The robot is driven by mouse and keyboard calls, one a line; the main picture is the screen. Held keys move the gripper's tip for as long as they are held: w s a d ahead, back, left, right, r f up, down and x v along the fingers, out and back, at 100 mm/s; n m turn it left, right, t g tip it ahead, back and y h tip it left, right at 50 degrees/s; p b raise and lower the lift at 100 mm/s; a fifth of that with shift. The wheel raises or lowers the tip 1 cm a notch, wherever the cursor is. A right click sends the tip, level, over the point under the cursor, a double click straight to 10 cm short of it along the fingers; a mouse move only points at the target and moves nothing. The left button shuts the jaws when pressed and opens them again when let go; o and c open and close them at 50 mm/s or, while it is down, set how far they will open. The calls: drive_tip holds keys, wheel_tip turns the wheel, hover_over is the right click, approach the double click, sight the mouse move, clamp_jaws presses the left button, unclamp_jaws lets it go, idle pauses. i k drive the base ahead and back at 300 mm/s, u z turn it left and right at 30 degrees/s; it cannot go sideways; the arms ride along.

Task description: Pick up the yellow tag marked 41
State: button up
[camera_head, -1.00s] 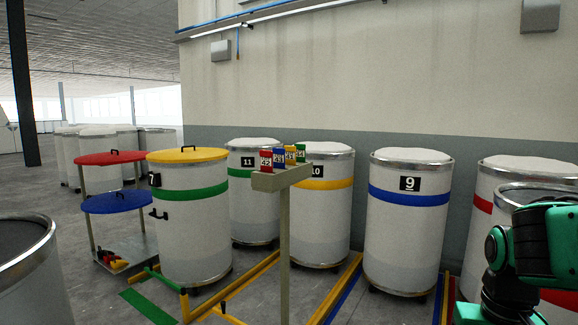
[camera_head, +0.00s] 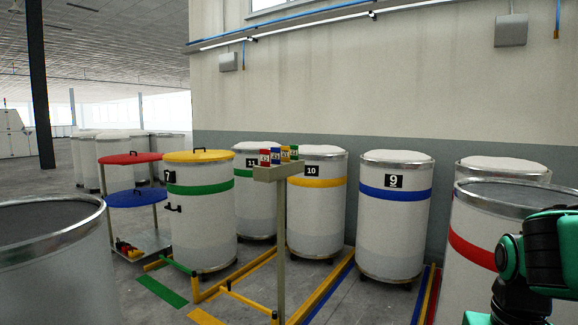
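The yellow tag (camera_head: 285,154) stands in a row of small coloured tags on top of a post stand (camera_head: 281,240) in the middle of the head view. A red tag (camera_head: 264,157) and a blue tag (camera_head: 275,157) are to its left, and a green tag (camera_head: 294,153) is to its right. The number on the yellow tag is too small to read surely. Part of my green and black arm shows at the lower right, well away from the tags. My gripper is not in view.
White drums with coloured bands stand behind the stand, one marked 9 (camera_head: 394,215). A yellow-lidded drum (camera_head: 201,210) is left of it. Open drums are close at the left (camera_head: 55,262) and right (camera_head: 520,200). Low coloured rails (camera_head: 240,301) lie around the stand's foot.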

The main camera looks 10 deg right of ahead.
sight(284, 151)
drive_tip(key=z, duration=0.3)
drive_tip(key=k, duration=0.1)
drive_tip(key=u, duration=1.3)
drive_tip(key=i, duration=2.2)
drive_tip(key=z, duration=0.5)
drive_tip(key=i, duration=0.4)
drive_tip(key=z, duration=0.35)
